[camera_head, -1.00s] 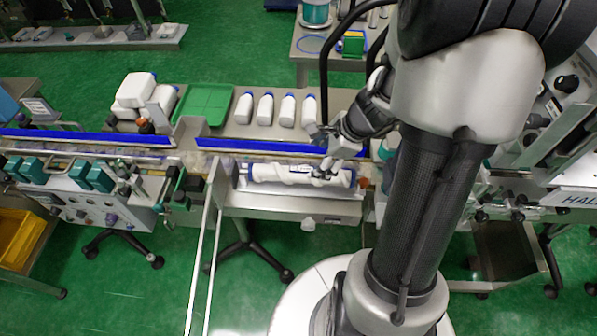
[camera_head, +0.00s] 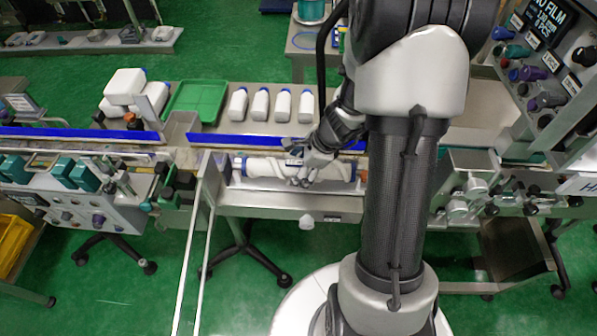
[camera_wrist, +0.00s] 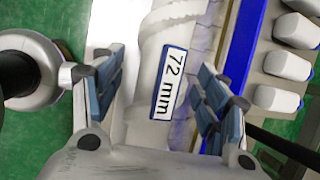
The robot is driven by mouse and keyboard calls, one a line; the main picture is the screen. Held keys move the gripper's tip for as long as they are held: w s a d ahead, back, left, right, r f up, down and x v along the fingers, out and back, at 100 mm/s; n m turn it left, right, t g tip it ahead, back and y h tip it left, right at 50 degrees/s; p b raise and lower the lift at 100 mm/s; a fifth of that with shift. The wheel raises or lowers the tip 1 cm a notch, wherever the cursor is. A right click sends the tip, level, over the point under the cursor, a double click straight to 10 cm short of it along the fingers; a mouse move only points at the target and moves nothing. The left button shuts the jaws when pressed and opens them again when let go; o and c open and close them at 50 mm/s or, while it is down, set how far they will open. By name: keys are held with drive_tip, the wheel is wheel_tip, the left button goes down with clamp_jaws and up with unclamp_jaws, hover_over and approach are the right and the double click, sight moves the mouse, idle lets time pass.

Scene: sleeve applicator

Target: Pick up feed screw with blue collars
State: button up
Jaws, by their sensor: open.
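The feed screw (camera_head: 263,167) is a white spiral cylinder with blue collars at its ends. It lies across the tray in front of the conveyor in the head view. My gripper (camera_head: 303,178) is over the screw's middle, slightly right of centre. In the wrist view, the open fingers (camera_wrist: 160,92) stand on either side of the white screw (camera_wrist: 150,45). A blue-framed plate reading "72 mm" (camera_wrist: 168,84) shows between them. The fingers look apart from the screw, but their height above it is hard to tell. My gripper hides part of the screw.
A blue rail (camera_head: 225,142) runs behind the screw. Several white bottles (camera_head: 260,104) and a green tray (camera_head: 197,102) are behind it. Metal posts (camera_head: 192,240) rise at the left, and a control panel (camera_head: 550,60) stands at the right.

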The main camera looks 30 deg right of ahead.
drive_tip(key=shift+r, duration=0.1)
drive_tip(key=shift+c, duration=0.3)
clamp_jaws()
idle(0.4)
